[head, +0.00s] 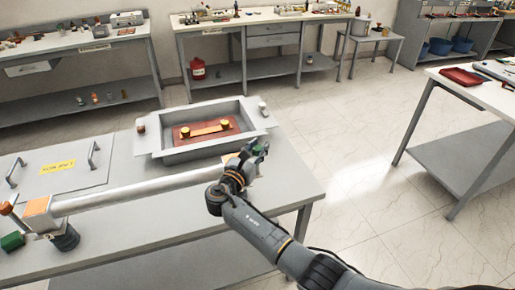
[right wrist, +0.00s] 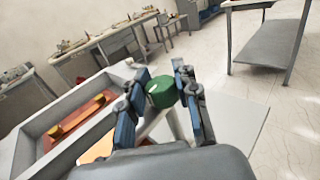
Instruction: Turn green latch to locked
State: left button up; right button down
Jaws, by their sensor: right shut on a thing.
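My right gripper (head: 254,153) comes in from the lower right in the head view, at the right end of the light metal tube (head: 135,189). In the right wrist view the gripper (right wrist: 163,90) has its blue-padded fingers on either side of a green latch knob (right wrist: 160,93) and is shut on it. The knob sits at the end of a pale lever. In the head view the fingers hide most of this knob. Another green block (head: 12,241) shows at the tube's left end. My left gripper is not in view.
A grey open tray (head: 165,154) holding a red-brown plate with a yellow bar (head: 208,128) stands behind the tube. A flat panel with a yellow label (head: 58,167) lies to the left. Floor is clear right of the bench; another table (head: 450,78) stands there.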

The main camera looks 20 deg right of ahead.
jog(key=c, duration=1)
grip_release()
jog(key=shift+o, duration=0.2)
jog(key=shift+s+a, duration=0.1)
jog(key=v, duration=1.2)
